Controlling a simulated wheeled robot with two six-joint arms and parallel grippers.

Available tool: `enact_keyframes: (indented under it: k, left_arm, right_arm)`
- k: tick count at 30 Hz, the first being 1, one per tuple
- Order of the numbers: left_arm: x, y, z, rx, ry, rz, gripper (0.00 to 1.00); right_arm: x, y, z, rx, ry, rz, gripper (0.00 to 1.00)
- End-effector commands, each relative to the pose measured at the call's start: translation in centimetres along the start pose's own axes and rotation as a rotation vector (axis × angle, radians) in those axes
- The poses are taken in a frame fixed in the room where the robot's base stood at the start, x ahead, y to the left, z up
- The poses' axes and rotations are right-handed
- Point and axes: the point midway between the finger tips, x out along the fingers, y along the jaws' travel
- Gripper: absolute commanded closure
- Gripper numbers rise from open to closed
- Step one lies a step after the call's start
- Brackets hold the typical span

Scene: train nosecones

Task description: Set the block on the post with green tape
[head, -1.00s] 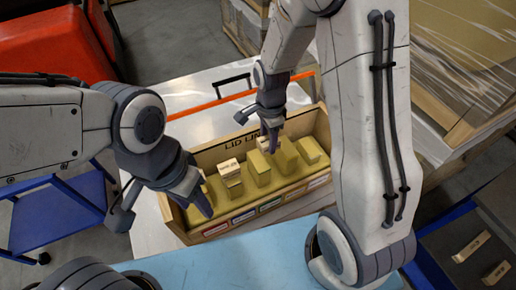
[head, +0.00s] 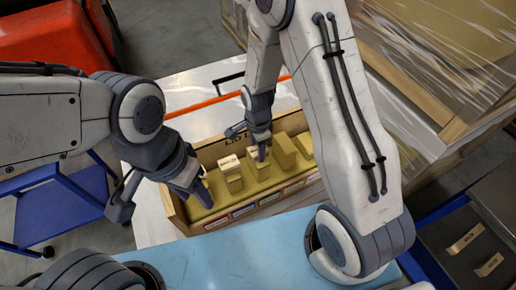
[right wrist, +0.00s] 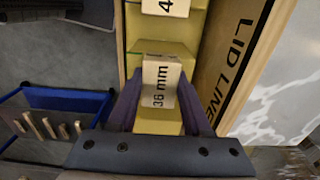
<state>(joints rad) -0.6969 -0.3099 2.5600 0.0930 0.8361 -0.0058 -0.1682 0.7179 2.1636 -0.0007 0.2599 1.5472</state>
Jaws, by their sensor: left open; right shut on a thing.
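The long wooden box (head: 172,204) holds a row of yellow posts and has coloured labels along its front. My right gripper (head: 260,153) is shut on a pale block (head: 253,152) over the middle post (head: 262,172). In the right wrist view the held block (right wrist: 160,82) reads "36 mm" between the dark fingers. Whether it touches the post is unclear. Another pale block (head: 229,163) sits on the post to the left; its top edge shows in the right wrist view (right wrist: 162,7). My left gripper (head: 200,190) is open at the box's left end, hiding a post.
Two posts on the right, one (head: 284,152) and another (head: 305,146), have bare tops. Loose pale blocks (head: 466,239) lie on a dark surface at the lower right. A blue surface (head: 220,255) lies in front of the box.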

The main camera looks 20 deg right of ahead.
Motion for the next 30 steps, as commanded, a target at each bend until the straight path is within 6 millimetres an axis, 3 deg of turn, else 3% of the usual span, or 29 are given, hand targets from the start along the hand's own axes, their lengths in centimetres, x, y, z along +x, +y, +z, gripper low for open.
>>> enact_keyframes:
  k: [1,3,17,30]
  left_arm:
    - [0.2,0.0,0.0,0.000,0.000,0.000,0.50]
    - [0.1,0.0,0.0,0.000,0.000,0.000,0.50]
    - [0.1,0.0,0.0,0.000,0.000,0.000,0.50]
    - [2.5,-0.2,0.1,-0.004,0.000,0.000,0.50]
  right_arm:
    - [0.2,0.0,0.0,0.000,0.000,0.000,0.47]
    - [0.1,0.0,0.0,0.000,0.000,0.000,0.21]
    - [-0.7,-0.1,0.0,0.000,0.000,-0.004,0.21]
    - [-8.6,-0.2,0.0,0.000,0.000,-0.008,0.21]
